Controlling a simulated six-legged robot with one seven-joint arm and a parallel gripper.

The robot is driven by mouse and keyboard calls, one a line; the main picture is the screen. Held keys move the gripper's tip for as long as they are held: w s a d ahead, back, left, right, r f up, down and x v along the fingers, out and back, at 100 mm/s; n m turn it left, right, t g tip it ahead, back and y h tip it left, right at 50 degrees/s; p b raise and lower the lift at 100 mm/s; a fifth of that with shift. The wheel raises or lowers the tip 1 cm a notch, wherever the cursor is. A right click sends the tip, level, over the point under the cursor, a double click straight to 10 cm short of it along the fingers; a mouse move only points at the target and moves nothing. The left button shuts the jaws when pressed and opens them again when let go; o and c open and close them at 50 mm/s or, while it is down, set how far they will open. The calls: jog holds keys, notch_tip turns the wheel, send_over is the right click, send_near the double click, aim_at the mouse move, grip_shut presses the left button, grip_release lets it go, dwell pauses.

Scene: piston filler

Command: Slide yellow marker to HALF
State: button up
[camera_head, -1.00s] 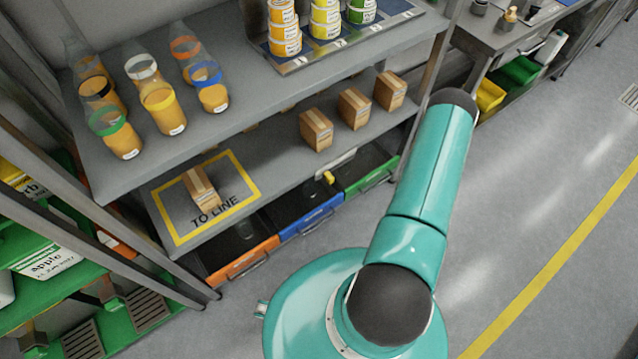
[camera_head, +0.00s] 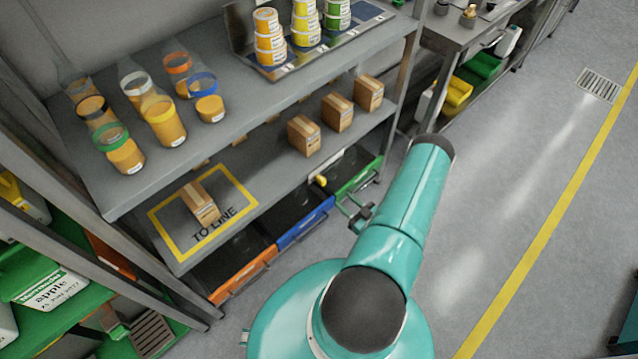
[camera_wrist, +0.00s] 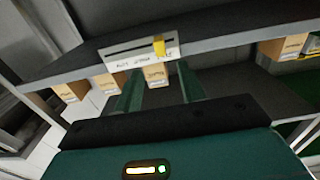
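The yellow marker (camera_head: 321,181) sits at the left end of a pale strip (camera_head: 345,162) on the lower shelf's front edge. In the wrist view the yellow marker (camera_wrist: 159,46) stands upright in the right part of a white plate (camera_wrist: 135,54) with a dark slot. The plate's small lettering is too blurred to read. My gripper (camera_head: 361,214) is right of and below the marker in the head view, apart from it. In the wrist view my gripper (camera_wrist: 160,76) has its two green fingers spread, with nothing held between them; the marker shows beyond the fingertips.
Cardboard boxes (camera_head: 304,136) stand on the lower shelf behind the strip. Orange (camera_head: 243,275), blue (camera_head: 306,222) and green-fronted (camera_head: 358,183) bins sit below it. Filled bottles (camera_head: 163,121) stand on the upper shelf (camera_head: 240,105). The floor at right is clear.

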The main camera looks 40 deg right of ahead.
aim_at(325, 183)
jog(key=w, duration=1.2)
jog(key=shift+a, duration=0.1)
grip_shut()
